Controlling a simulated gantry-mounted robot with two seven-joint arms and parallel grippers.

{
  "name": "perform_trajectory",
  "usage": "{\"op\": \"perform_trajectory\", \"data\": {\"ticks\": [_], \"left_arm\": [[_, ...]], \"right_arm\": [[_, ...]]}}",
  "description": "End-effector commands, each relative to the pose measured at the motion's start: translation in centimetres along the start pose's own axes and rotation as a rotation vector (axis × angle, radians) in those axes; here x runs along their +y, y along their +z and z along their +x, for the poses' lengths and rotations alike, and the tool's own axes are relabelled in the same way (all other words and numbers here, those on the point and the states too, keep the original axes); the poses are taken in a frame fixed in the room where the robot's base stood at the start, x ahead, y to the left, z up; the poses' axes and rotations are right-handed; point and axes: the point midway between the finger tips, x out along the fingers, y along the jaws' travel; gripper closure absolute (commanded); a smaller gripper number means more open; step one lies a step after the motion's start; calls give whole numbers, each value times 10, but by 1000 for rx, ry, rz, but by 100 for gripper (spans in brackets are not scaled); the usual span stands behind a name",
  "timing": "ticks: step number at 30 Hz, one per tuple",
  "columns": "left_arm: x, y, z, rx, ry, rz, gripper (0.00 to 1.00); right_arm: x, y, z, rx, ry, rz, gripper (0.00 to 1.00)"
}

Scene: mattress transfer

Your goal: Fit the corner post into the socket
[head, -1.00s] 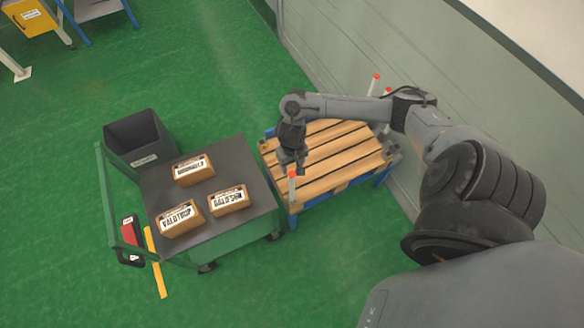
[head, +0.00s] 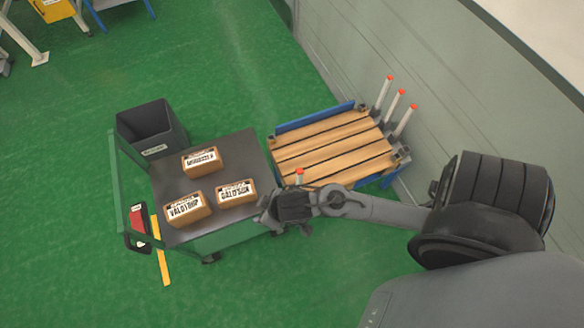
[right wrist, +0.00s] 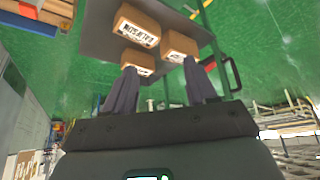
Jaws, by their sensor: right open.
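My right gripper (head: 266,211) is open and empty beside the near edge of the cart, at the left end of the outstretched arm. Its two spread fingers show in the right wrist view (right wrist: 160,66) with nothing held between them. A pale corner post with a red tip (head: 299,174) stands near the front-left corner of the slatted wooden pallet (head: 330,148). My gripper and wrist hide its lower part, so I cannot tell how it sits in the socket there. Several corner fittings are at the pallet's other corners. My left gripper is not in view.
Three red-tipped posts (head: 394,104) stand in a rack right of the pallet, by the grey wall (head: 350,45). The dark-topped cart (head: 222,163) carries three labelled cartons (head: 184,208). A black bin (head: 149,130) stands behind it. Green floor is open around the cart.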

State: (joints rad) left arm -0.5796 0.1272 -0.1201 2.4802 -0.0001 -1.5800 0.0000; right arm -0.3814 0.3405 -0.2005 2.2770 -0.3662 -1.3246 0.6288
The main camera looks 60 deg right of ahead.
Motion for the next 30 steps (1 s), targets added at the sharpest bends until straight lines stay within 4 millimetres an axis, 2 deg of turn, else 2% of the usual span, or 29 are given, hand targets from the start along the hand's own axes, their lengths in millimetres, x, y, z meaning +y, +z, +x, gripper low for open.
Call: {"op": "perform_trajectory", "data": {"ticks": [3, 6, 12, 24, 30], "left_arm": [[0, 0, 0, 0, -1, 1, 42], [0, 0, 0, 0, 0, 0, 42], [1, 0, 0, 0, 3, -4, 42], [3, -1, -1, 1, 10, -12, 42], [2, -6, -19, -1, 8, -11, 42]], "right_arm": [[4, 19, -27, -66, 12, -10, 44], [8, 34, -43, -119, 9, -23, 44], [12, 51, -61, -179, -8, -38, 44], [13, 52, -64, -187, -11, -46, 44], [13, 43, -80, -187, -11, -46, 44]]}}
